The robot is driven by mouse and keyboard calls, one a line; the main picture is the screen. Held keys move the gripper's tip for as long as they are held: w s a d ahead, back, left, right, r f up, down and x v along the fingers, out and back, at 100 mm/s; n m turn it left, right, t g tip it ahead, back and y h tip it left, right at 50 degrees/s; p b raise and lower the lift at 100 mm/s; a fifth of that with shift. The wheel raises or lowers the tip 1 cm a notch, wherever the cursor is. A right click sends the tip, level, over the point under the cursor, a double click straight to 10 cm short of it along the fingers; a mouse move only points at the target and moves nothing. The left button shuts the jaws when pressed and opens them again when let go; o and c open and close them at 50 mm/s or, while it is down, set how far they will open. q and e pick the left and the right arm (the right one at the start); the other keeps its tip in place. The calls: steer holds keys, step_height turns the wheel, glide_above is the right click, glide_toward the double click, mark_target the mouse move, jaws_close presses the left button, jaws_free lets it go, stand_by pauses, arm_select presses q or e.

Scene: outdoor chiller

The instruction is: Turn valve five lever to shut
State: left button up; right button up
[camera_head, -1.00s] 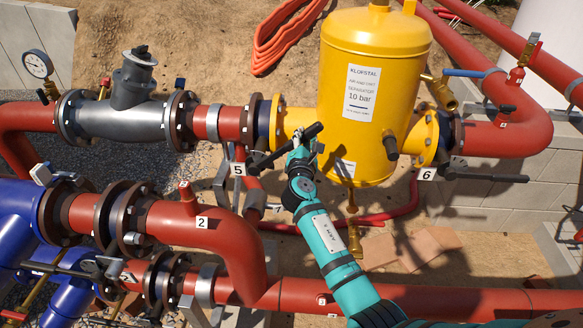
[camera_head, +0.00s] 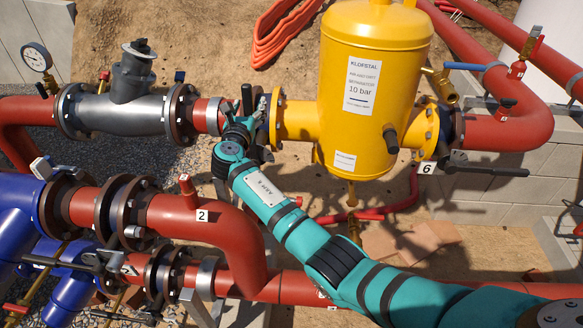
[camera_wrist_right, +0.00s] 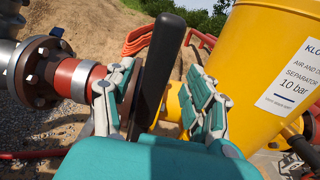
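Valve five's black lever (camera_head: 247,97) stands up steeply, across the run of the red pipe, left of the yellow separator. It also shows in the right wrist view (camera_wrist_right: 160,65), tilted a little to the right, between the two fingers. My right gripper (camera_head: 250,118) is at this valve, with one finger on each side of the lever. The fingers are apart, and a gap shows between the lever and the right-hand finger. I cannot tell whether the left-hand finger touches it. The valve body and its number tag are hidden behind my gripper. My left gripper is not in view.
The yellow separator (camera_head: 375,90) stands close on the right of the gripper. A grey strainer (camera_head: 125,105) sits on the left. Valve six's black lever (camera_head: 490,170) lies along its pipe on the right. Red pipes (camera_head: 180,222) run below, under my arm.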

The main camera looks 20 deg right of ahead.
steer(key=o, duration=0.5)
steer(key=v, duration=0.7)
stand_by(0.3)
